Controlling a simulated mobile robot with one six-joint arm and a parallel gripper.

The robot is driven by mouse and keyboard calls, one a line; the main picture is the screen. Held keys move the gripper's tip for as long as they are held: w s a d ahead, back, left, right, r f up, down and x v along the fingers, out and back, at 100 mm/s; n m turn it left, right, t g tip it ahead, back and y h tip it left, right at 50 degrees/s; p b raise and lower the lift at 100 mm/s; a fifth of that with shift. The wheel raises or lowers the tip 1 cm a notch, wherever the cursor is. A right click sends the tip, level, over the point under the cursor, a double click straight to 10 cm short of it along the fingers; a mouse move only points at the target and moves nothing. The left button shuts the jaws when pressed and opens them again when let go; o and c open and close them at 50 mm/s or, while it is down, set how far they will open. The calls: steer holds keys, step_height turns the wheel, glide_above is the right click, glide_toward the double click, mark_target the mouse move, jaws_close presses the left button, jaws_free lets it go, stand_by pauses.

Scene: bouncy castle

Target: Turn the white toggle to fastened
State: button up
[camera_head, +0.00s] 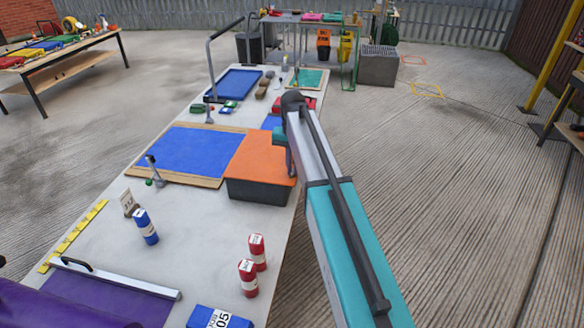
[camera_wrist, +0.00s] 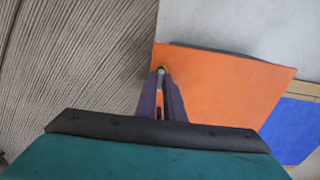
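My gripper (camera_wrist: 161,75) shows in the wrist view as two dark purple fingers over the left edge of an orange-topped box (camera_wrist: 225,88). A narrow gap shows between the fingers, with a small round metallic thing at their tips; I cannot tell whether they grip it. In the head view my arm reaches to the right side of the same box (camera_head: 262,158), which has a dark body and stands at the table's right edge. My fingers are hidden there. I cannot make out a white toggle for sure in either view.
The long grey table (camera_head: 190,215) holds a blue panel (camera_head: 190,150), a metal lever-like piece (camera_head: 152,170), a blue can (camera_head: 146,227), two red cans (camera_head: 248,278) and a purple mat (camera_head: 110,295). The ribbed floor (camera_head: 440,190) to the right is clear.

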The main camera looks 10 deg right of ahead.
steer(key=shift+n, duration=0.5)
jaws_close()
steer(key=n, duration=0.4)
steer(key=shift+p, duration=0.35)
steer(key=n, duration=0.5)
steer(key=shift+n, duration=0.3)
steer(key=n, duration=0.3)
steer(key=shift+n+p, duration=0.3)
steer(key=shift+p, duration=0.05)
steer(key=shift+n, duration=1.9)
steer(key=o, duration=0.6)
jaws_free()
steer(key=shift+o, duration=0.2)
